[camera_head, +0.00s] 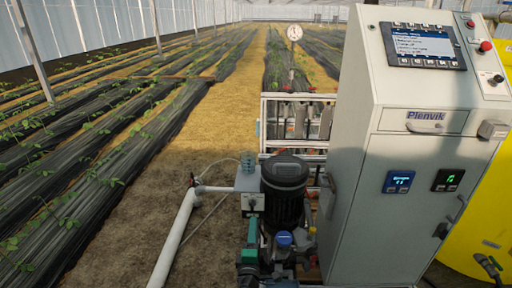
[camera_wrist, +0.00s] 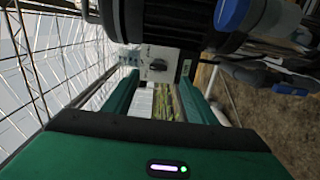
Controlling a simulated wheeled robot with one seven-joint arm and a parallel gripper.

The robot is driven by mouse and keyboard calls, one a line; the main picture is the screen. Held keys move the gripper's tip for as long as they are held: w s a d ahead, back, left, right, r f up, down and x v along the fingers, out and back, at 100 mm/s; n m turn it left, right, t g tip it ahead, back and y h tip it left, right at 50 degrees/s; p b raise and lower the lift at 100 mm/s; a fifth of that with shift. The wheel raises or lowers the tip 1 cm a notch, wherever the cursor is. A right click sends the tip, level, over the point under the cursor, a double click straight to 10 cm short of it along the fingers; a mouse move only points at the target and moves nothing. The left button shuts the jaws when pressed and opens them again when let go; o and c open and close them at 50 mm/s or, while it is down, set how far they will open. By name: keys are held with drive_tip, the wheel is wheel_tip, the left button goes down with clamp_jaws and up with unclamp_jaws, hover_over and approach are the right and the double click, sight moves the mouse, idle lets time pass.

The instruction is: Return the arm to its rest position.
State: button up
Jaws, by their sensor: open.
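In the wrist view my gripper (camera_wrist: 158,82) has a green body with a small lit strip, and its two green fingers stand apart. The space between them shows no held object. Beyond the fingertips is a light grey box with a dark knob (camera_wrist: 158,65). The arm's rest position is not marked in either view.
A tall grey control cabinet (camera_head: 405,150) with screens and buttons fills the right of the head view, before a yellow tank (camera_head: 478,225). A white pipe (camera_head: 175,240) runs left of the pump. Open soil (camera_head: 215,130) and planted rows (camera_head: 75,170) lie left.

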drive_tip(key=w+d+r+m+g+h, duration=0.1)
drive_tip(key=d+r+m+g+h, duration=0.15)
drive_tip(key=d, duration=0.45)
drive_tip(key=w+d+r+m+g+h, duration=0.1)
drive_tip(key=d+r+m+g+h, duration=0.1)
drive_tip(key=d+r+m+h, duration=0.3)
drive_tip(key=w+d+m+g+h, duration=0.1)
drive_tip(key=w+d+m+g, duration=0.15)
drive_tip(key=d, duration=0.55)
drive_tip(key=s+d+r+m+g, duration=0.3)
drive_tip(key=s+d+m+g, duration=0.1)
drive_tip(key=d, duration=0.4)
drive_tip(key=s+d+r+m+g, duration=0.3)
drive_tip(key=s+d, duration=0.1)
drive_tip(key=d, duration=0.5)
drive_tip(key=s+d+r+m+g+y, duration=0.2)
drive_tip(key=s+d+r+m, duration=0.15)
drive_tip(key=s, duration=0.35)
drive_tip(key=s+d+r+m+g+y, duration=0.2)
drive_tip(key=s+d+r+g+y, duration=0.15)
drive_tip(key=s, duration=0.35)
drive_tip(key=s+r+y, duration=0.2)
drive_tip(key=s+r, duration=0.1)
drive_tip(key=s, duration=0.5)
drive_tip(key=s+a+r+m+t+y, duration=0.1)
drive_tip(key=s+r, duration=0.3)
drive_tip(key=s, duration=0.5)
drive_tip(key=shift+a+y, duration=0.2)
drive_tip(key=shift+y, duration=0.4)
drive_tip(key=shift+t, duration=0.25)
